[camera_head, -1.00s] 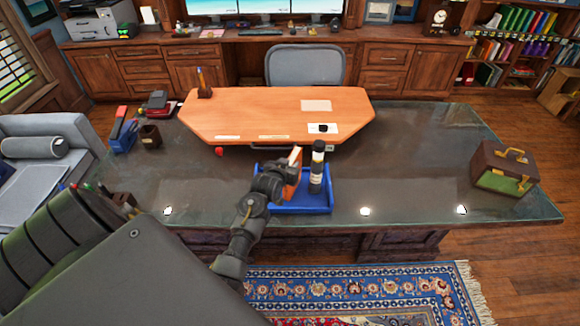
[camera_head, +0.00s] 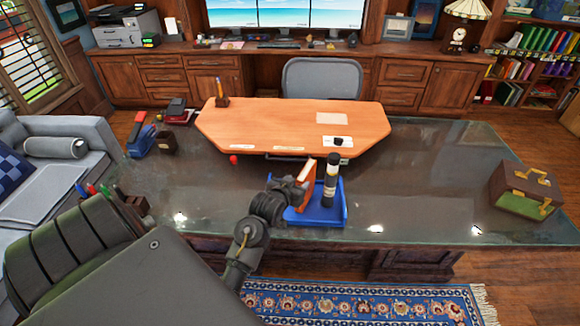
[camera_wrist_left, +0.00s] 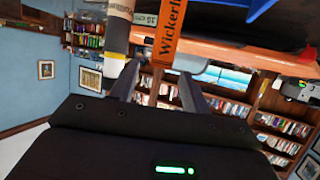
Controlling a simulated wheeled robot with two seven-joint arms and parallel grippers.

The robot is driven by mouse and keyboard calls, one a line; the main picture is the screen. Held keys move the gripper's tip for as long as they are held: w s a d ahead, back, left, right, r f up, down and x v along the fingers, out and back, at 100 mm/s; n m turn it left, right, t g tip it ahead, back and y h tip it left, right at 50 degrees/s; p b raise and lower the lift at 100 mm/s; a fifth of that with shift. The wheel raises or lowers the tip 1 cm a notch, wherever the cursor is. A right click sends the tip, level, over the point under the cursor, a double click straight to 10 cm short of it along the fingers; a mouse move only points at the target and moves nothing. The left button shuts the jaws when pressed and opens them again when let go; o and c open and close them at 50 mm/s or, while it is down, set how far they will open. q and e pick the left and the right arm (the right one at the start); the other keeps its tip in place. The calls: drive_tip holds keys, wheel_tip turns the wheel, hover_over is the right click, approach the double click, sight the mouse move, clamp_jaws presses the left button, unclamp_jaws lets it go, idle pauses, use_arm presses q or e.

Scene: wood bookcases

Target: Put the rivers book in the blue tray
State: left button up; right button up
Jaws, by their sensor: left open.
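An orange book (camera_head: 305,185) with pale page edges stands upright in the blue tray (camera_head: 325,221) on the dark desk. In the left wrist view the spine of the orange book (camera_wrist_left: 168,32) reads "Wickerl…"; the rest is cut off, so I cannot tell whether it is the rivers book. My left gripper (camera_head: 297,188) is at the book's left side in the head view. Its two fingers (camera_wrist_left: 158,82) are apart, with the spine's lower end between or just beyond them. Contact cannot be told. My right gripper is out of view.
A black bottle with a pale label (camera_head: 330,180) stands in the tray beside the book. A brown and green case (camera_head: 522,190) is at the desk's right end. A raised orange-brown desktop (camera_head: 285,123) lies behind the tray. The glossy surface right of the tray is clear.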

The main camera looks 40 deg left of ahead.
use_arm(q)
drive_tip(key=v, duration=0.5)
drive_tip(key=shift+b, duration=0.3)
